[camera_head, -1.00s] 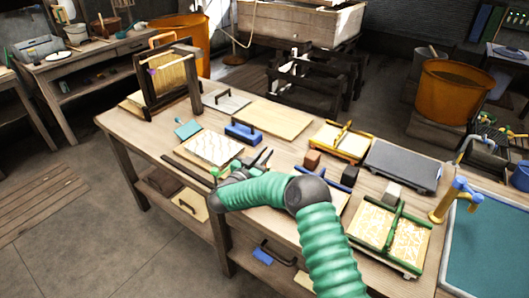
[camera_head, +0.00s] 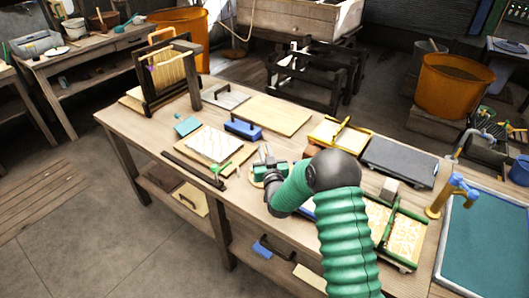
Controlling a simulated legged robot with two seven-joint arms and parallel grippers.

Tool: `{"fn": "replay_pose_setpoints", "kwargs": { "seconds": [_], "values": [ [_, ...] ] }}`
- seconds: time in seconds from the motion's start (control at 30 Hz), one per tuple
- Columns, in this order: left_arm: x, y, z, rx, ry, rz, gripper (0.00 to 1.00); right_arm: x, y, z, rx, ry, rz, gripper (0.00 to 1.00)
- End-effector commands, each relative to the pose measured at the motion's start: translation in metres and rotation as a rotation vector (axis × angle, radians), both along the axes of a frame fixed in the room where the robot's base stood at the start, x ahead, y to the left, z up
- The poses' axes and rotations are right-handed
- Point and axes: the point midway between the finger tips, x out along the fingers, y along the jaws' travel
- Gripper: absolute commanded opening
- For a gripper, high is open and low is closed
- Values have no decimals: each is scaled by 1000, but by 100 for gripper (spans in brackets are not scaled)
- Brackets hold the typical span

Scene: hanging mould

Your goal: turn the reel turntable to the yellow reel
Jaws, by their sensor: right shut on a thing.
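My right gripper (camera_head: 266,159) is over the middle of the workbench, with its green arm coming in from the lower right. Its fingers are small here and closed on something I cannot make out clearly. Beside and below the fingers are a green piece (camera_head: 281,169) and part of a pale round edge (camera_head: 256,182), which may belong to the reel turntable. My wrist and arm hide most of this spot. I cannot pick out the yellow reel. My left gripper is not in view.
A white patterned sheet on a board (camera_head: 207,146), a blue-handled block (camera_head: 243,130) and a dark bar (camera_head: 193,170) lie left of the gripper. A yellow frame (camera_head: 341,134), a grey slab (camera_head: 399,162) and a green-framed mould (camera_head: 398,232) lie to the right.

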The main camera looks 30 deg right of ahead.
Motion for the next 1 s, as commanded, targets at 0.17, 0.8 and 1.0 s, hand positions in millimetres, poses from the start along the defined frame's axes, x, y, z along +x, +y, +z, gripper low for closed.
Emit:
{"fn": "replay_pose_setpoints", "kwargs": {
  "seconds": [0.17,0.8,1.0],
  "values": [
    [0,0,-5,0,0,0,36,1,-1,0,-2,-2,52,0],
    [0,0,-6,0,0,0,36,1,0,2,-2,-5,77,25],
    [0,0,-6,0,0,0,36,0,0,2,-2,-4,77,33]
  ]
}}
